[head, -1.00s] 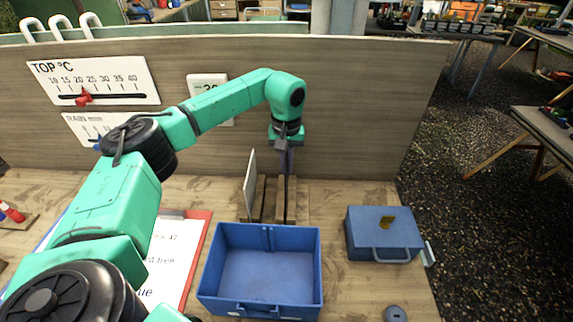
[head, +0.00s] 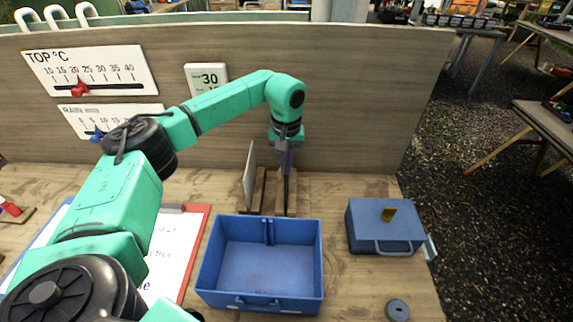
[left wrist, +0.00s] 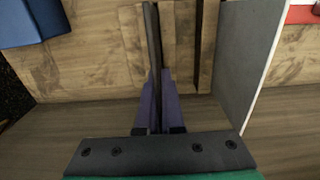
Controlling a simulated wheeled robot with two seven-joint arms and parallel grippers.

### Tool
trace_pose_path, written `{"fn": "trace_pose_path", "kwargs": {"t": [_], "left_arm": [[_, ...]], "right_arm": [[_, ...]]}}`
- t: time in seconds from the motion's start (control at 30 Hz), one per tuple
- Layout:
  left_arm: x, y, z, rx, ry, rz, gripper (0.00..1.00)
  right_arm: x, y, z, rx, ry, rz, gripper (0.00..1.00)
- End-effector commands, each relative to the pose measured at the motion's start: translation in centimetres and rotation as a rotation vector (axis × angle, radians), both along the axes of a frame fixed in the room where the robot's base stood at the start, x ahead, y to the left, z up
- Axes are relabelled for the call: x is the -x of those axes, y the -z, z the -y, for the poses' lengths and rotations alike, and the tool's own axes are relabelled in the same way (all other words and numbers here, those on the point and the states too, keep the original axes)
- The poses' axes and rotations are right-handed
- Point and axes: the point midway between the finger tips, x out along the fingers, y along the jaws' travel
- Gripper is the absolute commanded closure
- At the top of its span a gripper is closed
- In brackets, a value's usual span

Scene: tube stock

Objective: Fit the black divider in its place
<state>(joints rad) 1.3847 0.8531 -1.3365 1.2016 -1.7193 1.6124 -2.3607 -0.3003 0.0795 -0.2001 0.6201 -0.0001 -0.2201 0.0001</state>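The black divider (head: 286,195) is a thin dark panel seen nearly edge-on, standing upright in a wooden rack (head: 268,211) behind the blue bin. In the left wrist view the divider (left wrist: 152,45) runs between my left gripper's two purple fingers (left wrist: 157,105), which press close on both its faces. My left gripper (head: 286,165) points down over the rack in the head view. The blue bin (head: 212,262) is open and empty, with a vertical slot guide (head: 268,232) on its far wall. My right gripper is not in view.
A pale panel (head: 249,178) stands in the rack left of the divider; it shows large in the left wrist view (left wrist: 240,60). A closed blue case (head: 372,222) stands right of the bin, and a clipboard (head: 185,250) lies left. A wooden board (head: 350,120) rises behind.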

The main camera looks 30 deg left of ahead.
Motion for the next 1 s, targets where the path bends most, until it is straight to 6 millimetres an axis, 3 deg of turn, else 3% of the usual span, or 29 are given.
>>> {"fn": "trace_pose_path", "kwargs": {"t": [0.63, 0.87, 1.0], "left_arm": [[0.0, 2.7, 0.0, 0.0, 0.0, 0.0, 1.0], [0.0, 2.7, 0.0, 0.0, 0.0, 0.0, 1.0], [0.0, 2.7, 0.0, 0.0, 0.0, 0.0, 0.61]], "right_arm": [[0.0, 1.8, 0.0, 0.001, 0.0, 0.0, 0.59], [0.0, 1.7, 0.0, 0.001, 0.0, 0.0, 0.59], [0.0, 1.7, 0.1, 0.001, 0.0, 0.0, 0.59]]}}
